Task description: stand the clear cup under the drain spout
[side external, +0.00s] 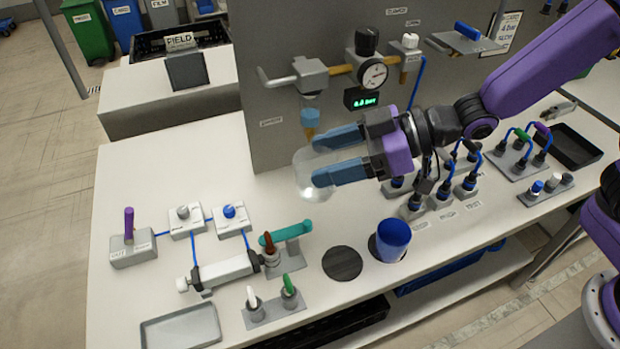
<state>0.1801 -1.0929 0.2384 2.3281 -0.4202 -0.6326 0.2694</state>
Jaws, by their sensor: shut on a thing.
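The drain spout appears to be the blue-tipped nozzle (310,120) hanging under the grey filter block on the panel. The cup is just below this nozzle in the picture. I cannot tell how high the cup is above the table or whether it is exactly in line with the spout.
A blue cup (393,240) and a dark round pad (342,263) are on the white table (130,200). A pressure gauge (373,73) is on the panel. Valves and a cylinder (225,270) fill the front left. Hose fittings (442,195) stand at right, under my arm.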

